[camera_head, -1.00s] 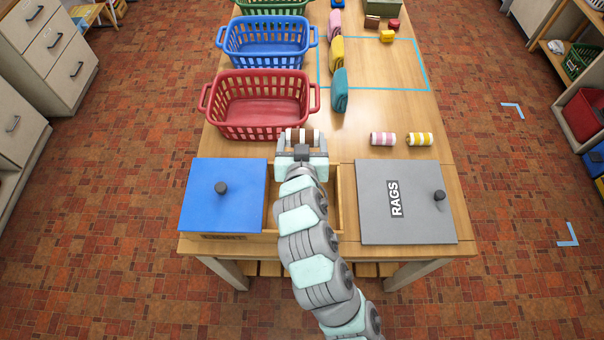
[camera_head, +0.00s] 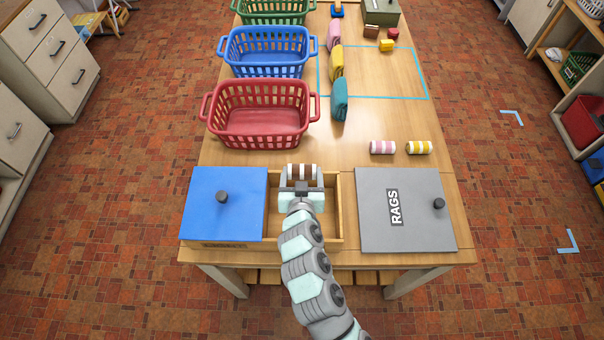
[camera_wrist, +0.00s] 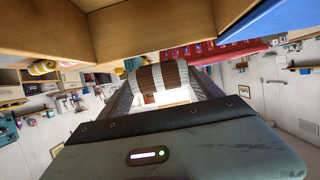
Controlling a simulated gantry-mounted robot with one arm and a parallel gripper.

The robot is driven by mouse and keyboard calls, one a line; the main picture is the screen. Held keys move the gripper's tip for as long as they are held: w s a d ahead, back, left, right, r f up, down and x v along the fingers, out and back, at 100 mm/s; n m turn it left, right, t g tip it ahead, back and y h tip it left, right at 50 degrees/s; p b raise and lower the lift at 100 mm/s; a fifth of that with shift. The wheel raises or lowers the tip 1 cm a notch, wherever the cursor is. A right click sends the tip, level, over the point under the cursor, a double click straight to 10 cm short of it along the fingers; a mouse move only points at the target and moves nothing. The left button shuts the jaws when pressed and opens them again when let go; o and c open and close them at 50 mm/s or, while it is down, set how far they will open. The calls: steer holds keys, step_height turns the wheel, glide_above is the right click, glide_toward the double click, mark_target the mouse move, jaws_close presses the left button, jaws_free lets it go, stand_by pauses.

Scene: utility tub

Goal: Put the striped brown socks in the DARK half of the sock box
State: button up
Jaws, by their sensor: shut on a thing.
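The striped brown socks (camera_head: 303,170), a brown and white roll, are in my gripper (camera_head: 302,177), which is shut on them. In the wrist view the socks (camera_wrist: 165,77) show between the two fingers. The gripper is over the back part of the open compartment of the wooden sock box (camera_head: 338,205); its exact height is hard to tell. A blue lid (camera_head: 212,205) with a dark knob covers the left part of the box. The open part shows light wood; my arm hides much of its inside. I cannot tell which half is dark.
A grey lid marked RAGS (camera_head: 375,230) lies to the right of the opening. A red basket (camera_head: 262,138) stands just behind the box. Pink striped (camera_head: 382,147) and yellow striped (camera_head: 419,147) rolls lie at the back right. The table between is clear.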

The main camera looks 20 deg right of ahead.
steer(key=shift+f, duration=0.1)
steer(key=shift+f+b, duration=0.5)
steer(key=shift+b, duration=0.05)
steer(key=o, duration=1.4)
steer(key=shift+r, duration=0.1)
steer(key=shift+s+r+p, duration=0.1)
steer(key=shift+r+p, duration=0.6)
steer(key=shift+p+v, duration=0.9)
steer(key=shift+v, duration=4.95)
